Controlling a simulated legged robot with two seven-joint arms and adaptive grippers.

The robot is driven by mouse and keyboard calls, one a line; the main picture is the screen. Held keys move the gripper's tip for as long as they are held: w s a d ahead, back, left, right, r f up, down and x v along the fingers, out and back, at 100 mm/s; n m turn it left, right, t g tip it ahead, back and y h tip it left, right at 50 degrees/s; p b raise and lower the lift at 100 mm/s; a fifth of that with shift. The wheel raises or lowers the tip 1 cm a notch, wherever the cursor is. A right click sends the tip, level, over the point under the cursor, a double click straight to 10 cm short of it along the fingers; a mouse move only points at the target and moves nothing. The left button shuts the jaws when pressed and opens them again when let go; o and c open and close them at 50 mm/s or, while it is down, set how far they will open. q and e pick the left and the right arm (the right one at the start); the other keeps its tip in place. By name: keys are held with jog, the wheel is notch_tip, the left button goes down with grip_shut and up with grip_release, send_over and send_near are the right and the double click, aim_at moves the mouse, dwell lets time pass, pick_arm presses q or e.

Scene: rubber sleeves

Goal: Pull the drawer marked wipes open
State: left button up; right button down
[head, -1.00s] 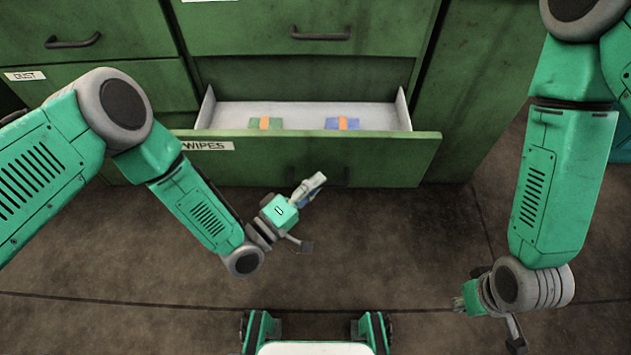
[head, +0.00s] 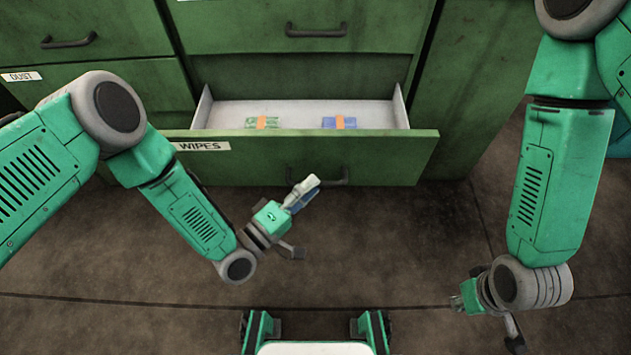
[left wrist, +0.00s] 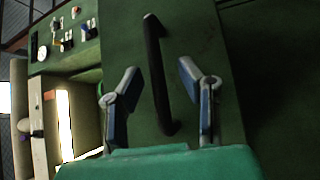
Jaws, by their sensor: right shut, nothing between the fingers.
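The green drawer marked wipes (head: 390,160) stands pulled out, with its grey inside and two small packs showing. Its white label (head: 202,146) is at the left of the front. The dark bar handle (head: 335,178) is on the front, partly hidden behind my left gripper (head: 305,190). In the left wrist view the handle (left wrist: 158,75) shows between the spread fingers of my left gripper (left wrist: 157,76), with neither finger touching it. My right gripper (head: 459,303) is shut and empty, low at the right, well away from the drawer.
A closed drawer (head: 310,12) is above and a drawer marked dust (head: 30,76) is at the left. The floor in front is clear.

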pick_arm(q)
jog(key=v, duration=1)
jog(key=shift+s+f, duration=0.15)
jog(key=shift+f, duration=0.05)
jog(key=s+a+f+m+g+y, duration=0.4)
jog(key=a+f+m+g+y, duration=0.1)
jog(key=a+f+g+y, duration=0.15)
jog(key=s+a+r+m+g+y, duration=0.3)
jog(key=s+a+g+y, duration=0.35)
jog(key=s+a, duration=0.45)
notch_tip(320, 180, up, 13)
jog(key=a+y+p, duration=0.1)
jog(key=a+p, duration=0.1)
jog(key=p, duration=1)
jog(key=shift+s+f+p, duration=0.2)
jog(key=shift+f+p, duration=0.05)
jog(key=shift+p, duration=0.05)
